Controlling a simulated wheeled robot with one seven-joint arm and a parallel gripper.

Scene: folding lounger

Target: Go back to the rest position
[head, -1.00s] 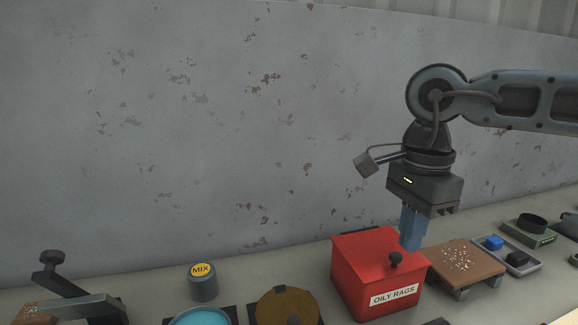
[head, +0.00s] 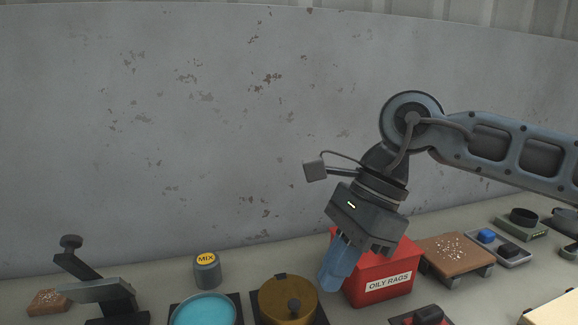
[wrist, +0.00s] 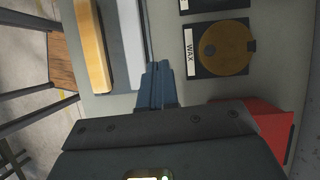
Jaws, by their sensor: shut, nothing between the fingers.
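My gripper (head: 332,284) is shut and empty, its blue fingers together. In the head view it is tilted, with its fingertips pointing down and left, in front of the left part of the red OILY RAGS box (head: 378,283). In the wrist view my gripper (wrist: 156,82) points over bare bench, between a pale bar and the round WAX tin (wrist: 226,48). The red box also shows at the lower right of the wrist view (wrist: 272,125).
The brown-lidded tin (head: 285,304), a teal dish (head: 203,311) and a MIX can (head: 207,271) stand left of my gripper. A wooden board (head: 456,255) and a tray with blue and black blocks (head: 499,247) lie right. A grey wall (head: 150,130) rises behind.

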